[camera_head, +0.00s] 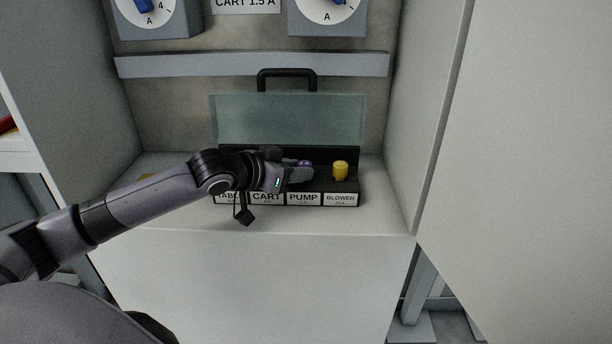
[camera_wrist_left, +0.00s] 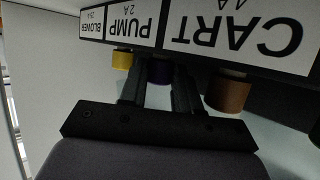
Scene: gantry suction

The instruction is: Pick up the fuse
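My left gripper (camera_head: 303,174) reaches into a dark fuse box (camera_head: 347,187) at its PUMP slot. A purple fuse (camera_head: 304,162) shows just behind the fingers. In the left wrist view the purple fuse (camera_wrist_left: 160,71) sits between the two spread fingers (camera_wrist_left: 160,88), in front of the PUMP label. I cannot tell whether both fingers press on it. A yellow fuse (camera_head: 340,170) stands upright at the BLOWER slot; it also shows in the left wrist view (camera_wrist_left: 122,60). A brown fuse (camera_wrist_left: 228,92) by the CART label shows in the left wrist view. My right gripper is not in view.
The box's clear lid (camera_head: 288,118) stands open behind, below a black handle (camera_head: 287,73) and a grey rail (camera_head: 200,66). The box sits on a pale shelf (camera_head: 350,220) with side walls. A yellow object (camera_head: 147,176) lies at the shelf's left.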

